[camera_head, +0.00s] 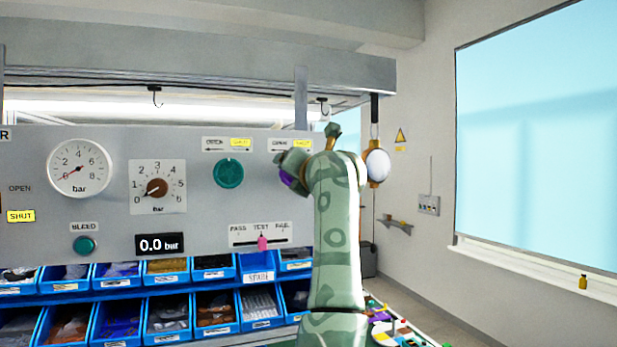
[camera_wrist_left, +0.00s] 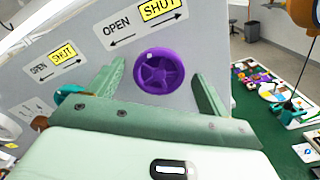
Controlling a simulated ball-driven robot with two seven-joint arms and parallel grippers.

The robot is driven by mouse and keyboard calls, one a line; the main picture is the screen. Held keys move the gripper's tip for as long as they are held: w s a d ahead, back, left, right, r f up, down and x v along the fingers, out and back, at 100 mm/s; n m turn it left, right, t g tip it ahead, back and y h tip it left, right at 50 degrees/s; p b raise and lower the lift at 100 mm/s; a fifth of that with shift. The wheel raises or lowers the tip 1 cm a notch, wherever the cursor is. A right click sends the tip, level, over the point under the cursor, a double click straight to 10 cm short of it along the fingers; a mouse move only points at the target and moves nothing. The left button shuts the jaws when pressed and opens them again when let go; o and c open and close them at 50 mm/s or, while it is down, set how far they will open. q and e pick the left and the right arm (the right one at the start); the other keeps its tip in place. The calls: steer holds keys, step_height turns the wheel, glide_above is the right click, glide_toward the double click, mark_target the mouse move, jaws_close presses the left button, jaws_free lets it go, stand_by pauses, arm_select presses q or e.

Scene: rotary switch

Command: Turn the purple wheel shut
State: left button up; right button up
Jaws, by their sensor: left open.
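The purple wheel (camera_wrist_left: 160,78) is a round spoked knob on the grey panel, with a small white dot near its upper left rim in the left wrist view. Above it is a label with OPEN on the left, yellow SHUT (camera_wrist_left: 160,9) on the right and a double arrow. My left gripper (camera_wrist_left: 159,70) is open, its green fingers on either side of the wheel with visible gaps. In the head view my left gripper (camera_head: 297,164) covers most of the wheel; only a purple sliver (camera_head: 287,179) shows. My right gripper is in neither view.
Left of the wheel, the panel carries a teal knob (camera_head: 228,173), a brown dial (camera_head: 157,187), a gauge (camera_head: 79,168) and a pink slider (camera_head: 262,242). Blue bins (camera_head: 215,312) stand below. A round white-faced item (camera_head: 377,163) hangs just right of my left wrist.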

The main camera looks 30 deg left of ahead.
arm_select(q)
steer(key=b+v, duration=0.5)
steer(key=v, duration=1)
steer(key=shift+s+d, duration=0.15)
steer(key=shift+d, duration=0.1)
steer(key=shift+a, duration=0.1)
